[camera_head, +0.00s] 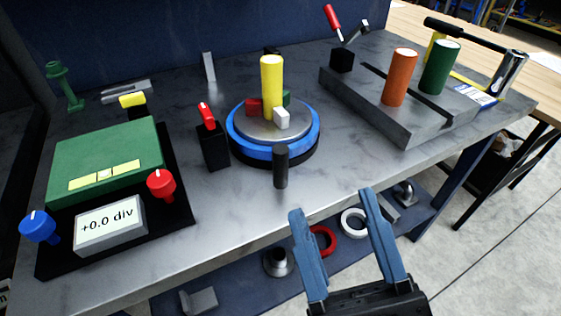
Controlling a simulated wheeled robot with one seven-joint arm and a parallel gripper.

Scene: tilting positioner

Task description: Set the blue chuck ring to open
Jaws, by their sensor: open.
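The blue chuck ring (240,146) circles a round grey chuck plate (247,122) on a black base on the bench. A dark upright handle (281,166) stands at its front edge. On the plate are a red jaw (254,106), a white jaw (281,118) and a green jaw (287,98) around a yellow cylinder (271,86). I cannot tell whether the jaws touch the cylinder. My gripper (328,201) is open and empty, in front of the bench edge, to the lower right of the ring and apart from it.
A black block with a red-tipped lever (212,140) stands left of the ring. A green box with knobs and a "+0.0 div" display (110,222) is at left. A grey slotted block (385,110) bears orange (399,78) and green (440,68) cylinders at right. Loose parts lie on the lower shelf.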

